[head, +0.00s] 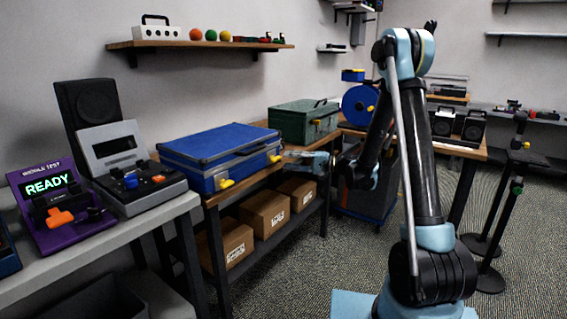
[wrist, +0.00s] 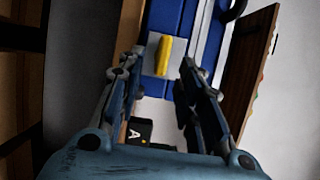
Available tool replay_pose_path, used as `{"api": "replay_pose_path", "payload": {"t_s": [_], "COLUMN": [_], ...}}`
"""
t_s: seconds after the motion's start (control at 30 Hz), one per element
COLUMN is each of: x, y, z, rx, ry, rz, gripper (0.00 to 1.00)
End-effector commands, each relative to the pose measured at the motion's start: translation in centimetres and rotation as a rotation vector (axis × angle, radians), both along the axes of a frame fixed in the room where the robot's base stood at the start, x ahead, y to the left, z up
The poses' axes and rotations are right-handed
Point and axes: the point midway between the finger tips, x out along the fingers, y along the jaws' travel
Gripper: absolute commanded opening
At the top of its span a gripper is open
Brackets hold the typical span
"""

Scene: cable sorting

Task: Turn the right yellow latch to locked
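A blue case (head: 215,150) lies closed on the wooden-topped bench, with two yellow latches on its front. The left latch (head: 226,183) is in plain view; the right yellow latch (head: 274,158) is close to my gripper (head: 290,159). In the wrist view, the right latch (wrist: 164,56) sits on a pale plate on the blue case (wrist: 170,15), its long side running nearly up and down the picture. My gripper (wrist: 159,65) is open, its fingers on either side of the latch in that view. I cannot tell whether either finger touches it.
A green case (head: 300,119) stands behind the blue one, and a blue reel (head: 359,105) beyond it. Cardboard boxes (head: 265,213) fill the shelf below. A purple test unit (head: 55,205) reading READY is on the left table. The floor in front of the bench is clear.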

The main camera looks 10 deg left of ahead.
Motion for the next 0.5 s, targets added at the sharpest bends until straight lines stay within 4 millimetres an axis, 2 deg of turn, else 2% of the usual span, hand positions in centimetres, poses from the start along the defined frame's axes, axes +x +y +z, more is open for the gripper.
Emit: {"api": "replay_pose_path", "payload": {"t_s": [0.03, 0.2, 0.5], "x": [0.1, 0.1, 0.1], "y": [-1.2, -4.2, -7.4], "z": [0.0, -0.1, -0.1], "rx": [0.000, 0.000, -0.001], "ry": [0.000, 0.000, 0.001], "rz": [-0.004, -0.004, -0.002], "gripper": [0.33, 0.33, 0.33]}}
